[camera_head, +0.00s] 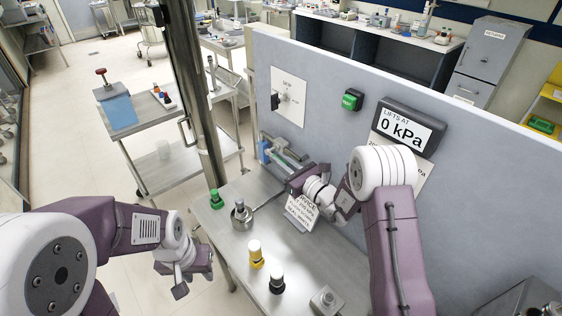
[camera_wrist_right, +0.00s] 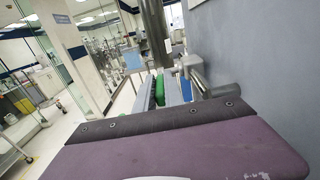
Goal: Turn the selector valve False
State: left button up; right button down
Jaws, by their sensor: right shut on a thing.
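The selector valve is most likely the black knob (camera_head: 275,102) on a white marked plate (camera_head: 291,97) on the grey upright panel, in the head view. The print around it is too small to read. My right gripper (camera_head: 296,183) is low in front of the panel, below and apart from the knob.
A blue-and-metal fixture (camera_head: 272,152) stands at the panel's foot. A green button (camera_head: 352,100) and a 0 kPa display (camera_head: 405,128) are on the panel.

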aim_at(268, 151)
dwell(0.4)
jog(key=shift+r+p, duration=0.2)
jog(key=shift+p, duration=0.25)
jog(key=r+g+h+p, duration=0.1)
jog(key=p, duration=0.2)
jog(key=r+g+h+p, duration=0.1)
jog(key=g+p, duration=0.1)
jog(key=p, duration=0.1)
jog(key=w+r+g+h+p, duration=0.1)
jog(key=p, duration=0.2)
jog(key=shift+a+r+g+h+p, duration=0.2)
jog(key=shift+a+g+h+p, duration=0.1)
jog(key=shift+a+g, duration=0.1)
jog(key=shift+w+g+h+p, duration=0.15)
jog(key=shift+g+h+p, duration=0.25)
jog(key=shift+p, duration=0.55)
jog(key=shift+f, duration=0.1)
